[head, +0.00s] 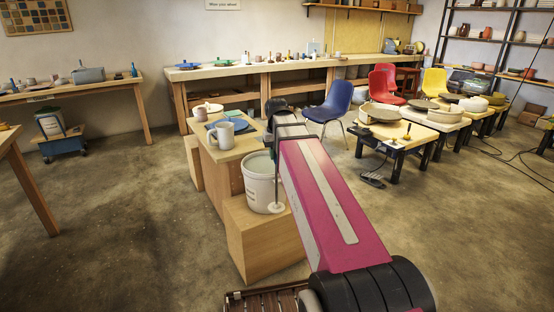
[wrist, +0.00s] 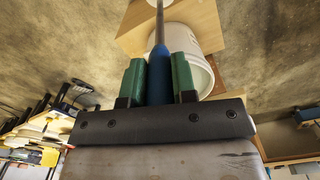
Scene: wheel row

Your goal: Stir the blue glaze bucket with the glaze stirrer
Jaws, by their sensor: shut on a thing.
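My gripper (wrist: 159,80) is shut on the blue handle of the glaze stirrer (wrist: 159,66), with a green finger on each side. In the head view the stirrer's thin shaft (head: 277,178) hangs down from the arm's end to a pale disc. The disc shows in front of the lower side of a white bucket (head: 256,186), so the stirrer seems outside it. The bucket stands upright on a wooden block (head: 262,240) and also shows beyond the fingers in the wrist view (wrist: 207,42). I cannot make out the glaze colour inside.
A wooden stand (head: 228,150) with a grey mug (head: 225,134) and a blue plate is just behind the bucket. A blue chair (head: 331,103) and wheel tables (head: 392,137) stand further back right. Another bucket (head: 49,122) sits on a blue cart at left. The left floor is clear.

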